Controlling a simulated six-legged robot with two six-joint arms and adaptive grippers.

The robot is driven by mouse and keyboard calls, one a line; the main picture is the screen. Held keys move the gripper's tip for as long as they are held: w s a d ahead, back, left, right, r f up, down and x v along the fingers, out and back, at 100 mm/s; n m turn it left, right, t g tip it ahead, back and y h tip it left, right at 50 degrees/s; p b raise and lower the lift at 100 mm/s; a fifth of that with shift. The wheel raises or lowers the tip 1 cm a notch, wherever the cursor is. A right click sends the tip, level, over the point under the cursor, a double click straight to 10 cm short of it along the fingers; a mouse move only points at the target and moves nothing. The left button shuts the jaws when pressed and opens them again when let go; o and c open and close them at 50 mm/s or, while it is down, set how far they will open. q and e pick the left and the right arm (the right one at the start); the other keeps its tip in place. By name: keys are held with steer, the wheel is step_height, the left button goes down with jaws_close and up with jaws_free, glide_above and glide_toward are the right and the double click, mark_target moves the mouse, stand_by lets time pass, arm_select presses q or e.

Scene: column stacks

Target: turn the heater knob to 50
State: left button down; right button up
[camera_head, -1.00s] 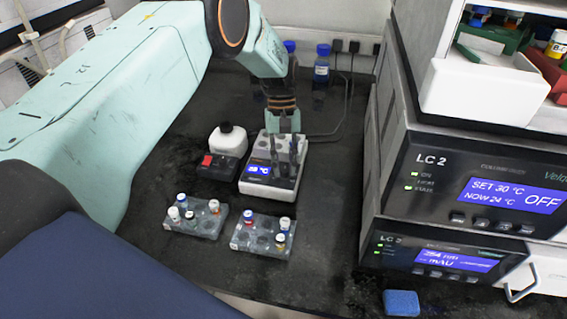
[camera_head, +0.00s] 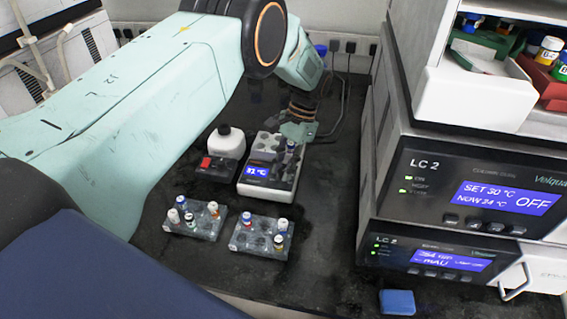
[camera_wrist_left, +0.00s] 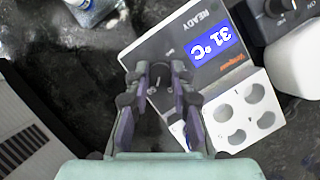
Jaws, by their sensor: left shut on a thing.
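The heater (camera_head: 257,189) is a white block with a dark front panel and round wells on top. Its blue display (camera_head: 257,171) reads 31 °C; in the wrist view the display (camera_wrist_left: 212,43) shows the same number, upside down, near the word READY. My left gripper (camera_wrist_left: 160,76) has its two fingers on either side of the dark heater knob (camera_wrist_left: 160,97) on the panel and is shut on it. In the head view the fingers reach down at the heater's right side, and the knob cannot be made out clearly. My right gripper is not in view.
Two clear racks (camera_head: 193,225) (camera_head: 259,239) with capped vials stand in front of the heater. A dark device with a red switch (camera_head: 206,162) and a white bottle (camera_head: 226,143) are to its left. LC 2 units (camera_head: 470,190) and a blue block (camera_head: 397,302) are at right.

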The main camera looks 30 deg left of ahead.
arm_select(q)
steer(key=shift+s+d+f+m+y+p, duration=0.15)
steer(key=shift+m+y+p, duration=0.2)
steer(key=shift+m, duration=0.65)
steer(key=c, duration=1.1)
jaws_free()
steer(key=shift+c, duration=0.2)
steer(key=v, duration=1.2)
